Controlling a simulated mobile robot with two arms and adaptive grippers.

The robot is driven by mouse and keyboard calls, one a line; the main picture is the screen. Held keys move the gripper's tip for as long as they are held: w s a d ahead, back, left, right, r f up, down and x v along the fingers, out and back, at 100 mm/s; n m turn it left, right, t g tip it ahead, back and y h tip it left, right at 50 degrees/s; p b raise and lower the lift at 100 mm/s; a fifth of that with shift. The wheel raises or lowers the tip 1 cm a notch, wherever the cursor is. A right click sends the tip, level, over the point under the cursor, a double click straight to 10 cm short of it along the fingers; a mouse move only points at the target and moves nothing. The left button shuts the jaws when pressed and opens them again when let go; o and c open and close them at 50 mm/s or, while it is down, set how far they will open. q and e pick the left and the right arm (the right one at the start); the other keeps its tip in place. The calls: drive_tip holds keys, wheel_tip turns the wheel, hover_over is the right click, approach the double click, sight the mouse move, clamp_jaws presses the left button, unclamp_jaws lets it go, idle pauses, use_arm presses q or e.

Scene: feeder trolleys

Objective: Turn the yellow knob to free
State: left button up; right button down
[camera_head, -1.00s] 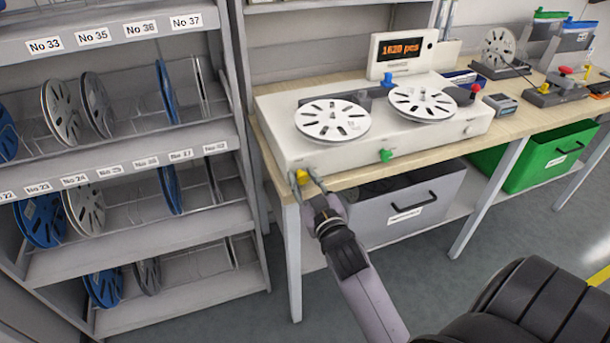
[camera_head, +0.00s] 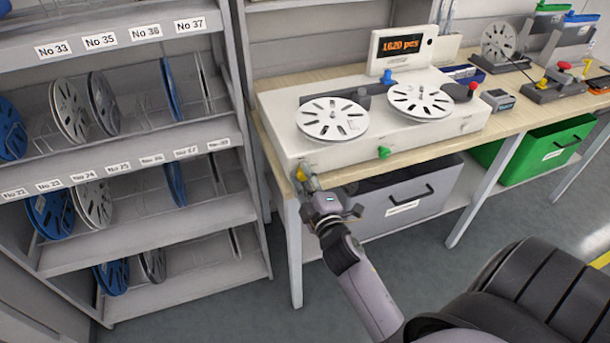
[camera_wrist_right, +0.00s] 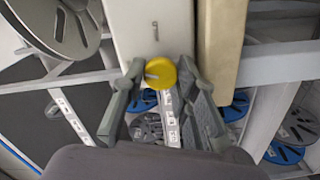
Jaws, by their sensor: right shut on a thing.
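The yellow knob (camera_head: 301,175) sits low on the front left of the white reel counter (camera_head: 420,142) and is partly hidden by my right gripper. In the right wrist view the knob (camera_wrist_right: 160,72) is round, with a pale slot mark on its face. My right gripper (camera_head: 309,178) is at the knob. Its fingertips (camera_wrist_right: 160,72) stand on both sides of the knob and are shut on it. The word or setting at the knob is too small to read. My left gripper does not show.
Two white reels (camera_head: 332,118) lie on the counter, whose display (camera_head: 401,45) reads 1620 pcs. A green knob (camera_head: 384,152) is on its front. A grey bin (camera_head: 385,205) stands under the table. A shelf rack (camera_head: 150,226) with reels stands close on the left.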

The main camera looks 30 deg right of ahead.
drive_tip(key=shift+n, duration=2)
drive_tip(key=c, duration=1.3)
unclamp_jaws()
drive_tip(key=shift+w, duration=0.1)
